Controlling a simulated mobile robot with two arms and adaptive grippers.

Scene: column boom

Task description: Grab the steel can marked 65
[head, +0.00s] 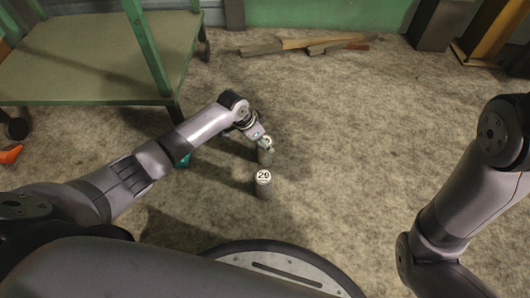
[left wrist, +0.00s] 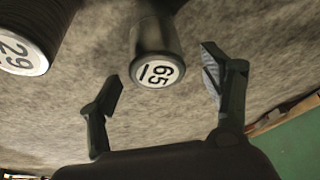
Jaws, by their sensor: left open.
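The steel can marked 65 (left wrist: 157,45) stands on the floor, its white numbered lid facing the left wrist view. In the head view the can (head: 267,158) is partly hidden by my left gripper (head: 262,141). My left gripper (left wrist: 163,74) is open, with one finger on each side of the can's lid in the wrist picture. A gap shows between the lid and each finger; I cannot tell how deep the can sits between them. My right arm shows at the right of the head view, but its gripper is out of frame.
A grey can marked 29 (head: 263,184) stands close in front, also at upper left in the wrist view (left wrist: 22,52). A green wheeled cart (head: 90,60) stands at upper left. Wooden planks (head: 305,44) lie at the back. Carpet to the right is clear.

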